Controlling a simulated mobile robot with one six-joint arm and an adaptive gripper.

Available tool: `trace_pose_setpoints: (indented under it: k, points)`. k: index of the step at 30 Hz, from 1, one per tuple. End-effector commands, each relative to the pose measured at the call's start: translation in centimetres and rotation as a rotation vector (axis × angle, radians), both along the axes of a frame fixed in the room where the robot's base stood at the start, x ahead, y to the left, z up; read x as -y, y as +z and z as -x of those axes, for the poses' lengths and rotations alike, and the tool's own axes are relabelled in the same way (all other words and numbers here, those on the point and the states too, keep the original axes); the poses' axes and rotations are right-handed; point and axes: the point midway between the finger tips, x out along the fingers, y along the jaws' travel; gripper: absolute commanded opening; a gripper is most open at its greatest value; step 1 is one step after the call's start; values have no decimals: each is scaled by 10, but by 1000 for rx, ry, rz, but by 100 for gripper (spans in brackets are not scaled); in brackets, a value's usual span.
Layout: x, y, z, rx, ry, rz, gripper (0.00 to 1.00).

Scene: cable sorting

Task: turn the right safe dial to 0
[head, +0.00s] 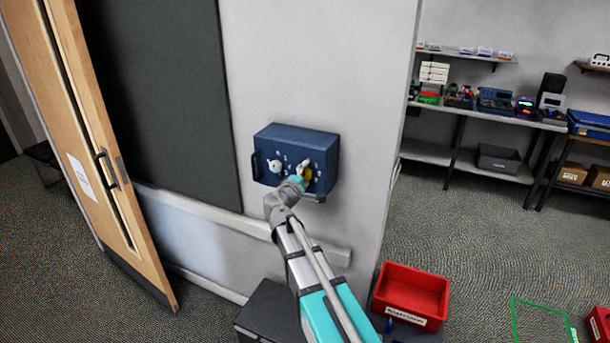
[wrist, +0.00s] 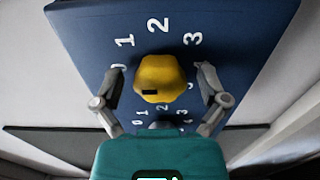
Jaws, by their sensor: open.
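The blue safe (head: 318,143) is fixed to the grey wall, with a white left dial (head: 275,166) and a yellow right dial (head: 307,174). In the wrist view the yellow dial (wrist: 172,66) shows close up, with white numerals 1, 2 and 3 around it and a 0 partly hidden at the left finger. A small dark mark shows on the dial's lower left part. My gripper (wrist: 159,78) is open, one finger on each side of the yellow dial. I cannot tell whether the fingers touch it. In the head view my gripper (head: 306,180) partly covers the dial.
A wooden door (head: 90,150) stands at the left beside a dark board (head: 165,90). A red bin (head: 410,292) sits low to the right of my arm. Shelves with several items (head: 480,110) stand at the right, beyond the wall edge.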

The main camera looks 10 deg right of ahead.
Motion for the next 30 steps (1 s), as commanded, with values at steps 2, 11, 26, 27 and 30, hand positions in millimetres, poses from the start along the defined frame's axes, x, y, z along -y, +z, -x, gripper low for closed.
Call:
trace_pose_setpoints:
  k: [2,11,26,27,30]
  points:
    - [0,0,1,0,0,0,93]
    - [-9,0,14,0,0,0,93]
    - [-53,0,75,0,2,0,93]
    - [-56,0,79,0,1,0,93]
    - [-63,0,87,0,2,0,93]
